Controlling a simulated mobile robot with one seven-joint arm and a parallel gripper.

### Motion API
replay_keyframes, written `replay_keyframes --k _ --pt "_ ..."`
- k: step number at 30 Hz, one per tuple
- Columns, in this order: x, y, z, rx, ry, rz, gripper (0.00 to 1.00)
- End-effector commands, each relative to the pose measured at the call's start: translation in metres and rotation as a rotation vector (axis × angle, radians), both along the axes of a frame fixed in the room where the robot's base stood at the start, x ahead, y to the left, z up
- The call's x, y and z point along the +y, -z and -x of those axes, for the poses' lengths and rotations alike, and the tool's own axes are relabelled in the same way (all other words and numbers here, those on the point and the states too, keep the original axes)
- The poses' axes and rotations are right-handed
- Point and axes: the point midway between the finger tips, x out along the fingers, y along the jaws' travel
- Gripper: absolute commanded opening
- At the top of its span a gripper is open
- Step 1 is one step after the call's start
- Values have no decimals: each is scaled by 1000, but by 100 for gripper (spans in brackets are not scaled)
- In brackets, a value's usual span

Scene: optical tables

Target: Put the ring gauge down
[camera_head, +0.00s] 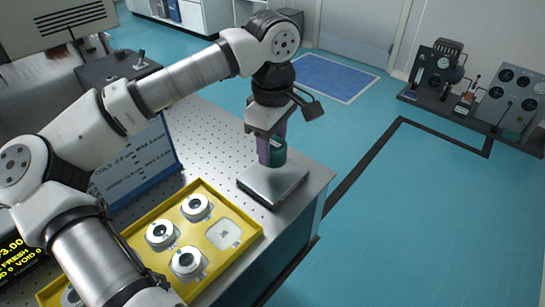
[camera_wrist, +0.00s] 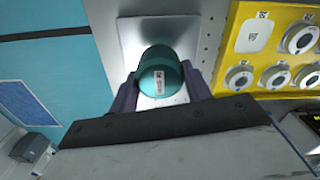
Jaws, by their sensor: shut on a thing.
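My gripper (camera_head: 272,148) is shut on a teal cylinder (camera_head: 278,157). In the wrist view the teal cylinder (camera_wrist: 160,75) shows a round face with a white code label, between the two purple fingers. I see no hole in it, so I cannot tell if it is the ring gauge. It is over a square silver plate (camera_head: 268,194) near the table's right edge, upright or nearly so. The plate (camera_wrist: 132,35) also shows behind it in the wrist view. The cylinder's underside is hidden, so I cannot tell if it touches the plate.
A yellow tray (camera_head: 243,213) lies left of the plate, with several silver ring-shaped pieces and one empty square place (camera_head: 223,233). A blue-grey sign board (camera_head: 140,165) stands behind the tray. The perforated table top (camera_head: 205,135) is bare behind the plate.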

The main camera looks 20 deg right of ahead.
Motion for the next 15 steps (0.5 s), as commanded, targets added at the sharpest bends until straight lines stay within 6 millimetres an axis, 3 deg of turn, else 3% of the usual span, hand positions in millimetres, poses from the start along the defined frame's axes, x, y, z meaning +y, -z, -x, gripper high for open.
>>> replay_keyframes --k 9,15 --pt "0 40 1 1 1 0 19" --pt "0 41 0 0 1 0 19"
